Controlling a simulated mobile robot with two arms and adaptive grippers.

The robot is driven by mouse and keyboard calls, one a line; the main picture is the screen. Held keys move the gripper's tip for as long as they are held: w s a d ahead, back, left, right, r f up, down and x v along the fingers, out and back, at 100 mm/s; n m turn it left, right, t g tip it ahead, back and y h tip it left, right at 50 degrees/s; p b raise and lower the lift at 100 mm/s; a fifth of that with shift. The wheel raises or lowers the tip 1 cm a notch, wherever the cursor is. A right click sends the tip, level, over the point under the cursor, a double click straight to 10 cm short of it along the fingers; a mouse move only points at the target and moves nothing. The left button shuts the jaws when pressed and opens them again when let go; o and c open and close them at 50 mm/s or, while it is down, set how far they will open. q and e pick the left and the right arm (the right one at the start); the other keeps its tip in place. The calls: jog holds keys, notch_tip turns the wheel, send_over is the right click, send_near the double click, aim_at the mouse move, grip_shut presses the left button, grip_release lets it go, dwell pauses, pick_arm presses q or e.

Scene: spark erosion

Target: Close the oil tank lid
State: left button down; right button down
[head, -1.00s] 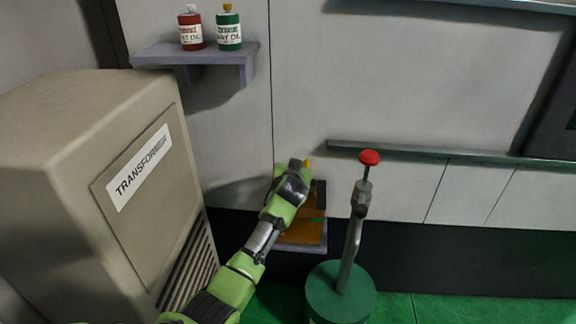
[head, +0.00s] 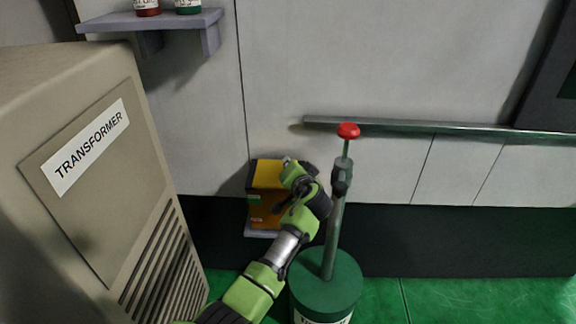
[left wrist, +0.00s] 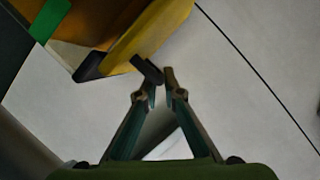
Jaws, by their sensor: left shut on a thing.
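The oil tank (head: 262,211) is an orange-yellow box low against the wall in the head view, partly hidden by my left arm. A yellow panel, seemingly its lid (head: 266,175), shows at its top; how far open it stands is unclear. My left gripper (head: 287,161) is at the right side of this panel. In the left wrist view the yellow panel (left wrist: 150,35) reaches down to my left fingertips (left wrist: 160,74). My right gripper is out of view.
A green canister (head: 325,283) with an upright tube and red knob stands close to the right of my left arm. The transformer cabinet (head: 95,170) is at the left. A wall rail (head: 430,131) and shelf (head: 150,20) stick out. Green floor is free at the right.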

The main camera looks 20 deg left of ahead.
pick_arm(q)
jog(key=shift+d+f, duration=0.1)
jog(key=shift+f, duration=0.25)
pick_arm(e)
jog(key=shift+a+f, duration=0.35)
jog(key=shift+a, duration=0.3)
pick_arm(q)
jog(key=shift+f, duration=0.1)
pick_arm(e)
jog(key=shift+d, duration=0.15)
pick_arm(q)
jog(key=c, duration=2.2)
grip_release()
jog(key=shift+o, duration=0.2)
notch_tip(320, 180, up, 10)
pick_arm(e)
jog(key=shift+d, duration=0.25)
pick_arm(q)
jog(key=shift+d, duration=0.1)
